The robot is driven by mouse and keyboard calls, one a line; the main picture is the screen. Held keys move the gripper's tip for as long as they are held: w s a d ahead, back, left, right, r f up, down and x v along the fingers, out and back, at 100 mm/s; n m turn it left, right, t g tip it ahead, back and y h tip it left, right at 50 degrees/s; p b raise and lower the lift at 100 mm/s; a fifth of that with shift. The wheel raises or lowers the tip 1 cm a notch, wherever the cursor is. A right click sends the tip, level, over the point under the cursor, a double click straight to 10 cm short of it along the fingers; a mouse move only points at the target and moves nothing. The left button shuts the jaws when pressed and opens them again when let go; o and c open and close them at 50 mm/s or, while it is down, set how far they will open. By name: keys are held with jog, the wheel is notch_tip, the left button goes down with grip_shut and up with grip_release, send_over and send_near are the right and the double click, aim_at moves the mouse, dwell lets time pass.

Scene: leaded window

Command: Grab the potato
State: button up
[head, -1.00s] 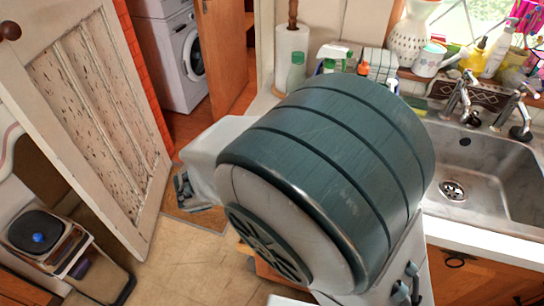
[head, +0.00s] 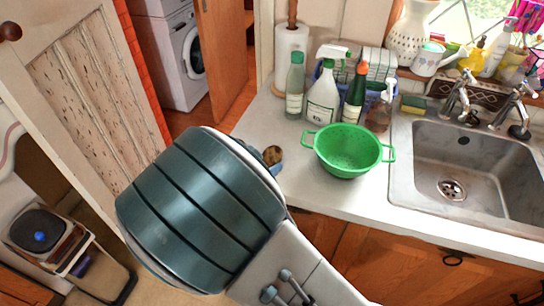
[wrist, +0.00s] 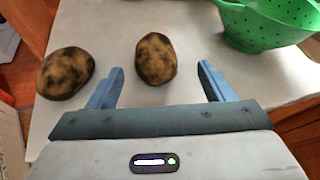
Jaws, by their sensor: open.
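Two brown, dark-speckled potatoes lie on the white counter in the wrist view. One potato (wrist: 156,59) lies ahead of my gripper (wrist: 160,85), between the lines of its two blue fingers and just beyond their tips. The other potato (wrist: 66,73) lies to the left, outside the left finger. My gripper is open and empty. In the head view, one potato (head: 272,154) shows just past my arm, which hides the other potato and most of my gripper.
A green colander (head: 347,150) stands on the counter (head: 300,195) right of the potatoes. Several bottles (head: 322,97) stand behind it, and the sink (head: 470,170) is further right. The counter's left edge is close to the left potato.

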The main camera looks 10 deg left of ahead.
aim_at(268, 156)
jog(key=x, duration=0.5)
jog(key=shift+a+p, duration=0.3)
jog(key=shift+p, duration=0.05)
jog(key=c, duration=1.1)
